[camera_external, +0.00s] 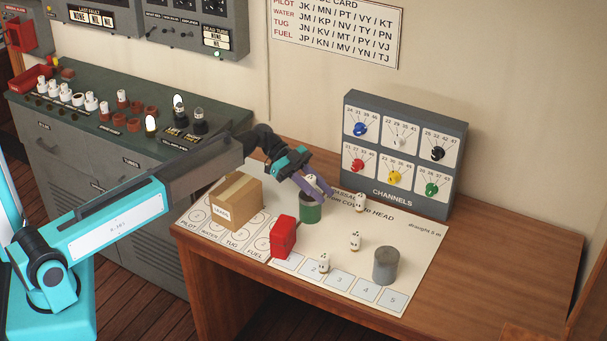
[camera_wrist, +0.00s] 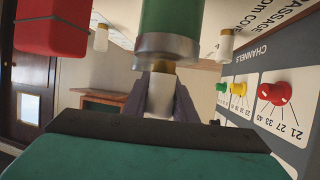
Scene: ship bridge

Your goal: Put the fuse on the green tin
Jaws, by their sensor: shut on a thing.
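The fuse (camera_wrist: 160,95), white with a brass-coloured end, is between the fingers of my gripper (camera_wrist: 161,100) in the wrist view. My gripper (camera_external: 317,190) is shut on it, over the green tin (camera_external: 310,211) in the external view. The green tin (camera_wrist: 168,18) shows in the wrist view, which looks upside down, with its pale metal rim beside the fuse's brass end. I cannot tell whether the fuse touches the tin. In the external view the fingers mostly hide the held fuse.
Several other white fuses (camera_external: 355,241) stand on the chart. A grey tin (camera_external: 385,266), a red box (camera_external: 284,238) and a cardboard box (camera_external: 237,202) stand around the green tin. The channels panel (camera_external: 403,197) is behind. The table's right side (camera_external: 500,270) is clear.

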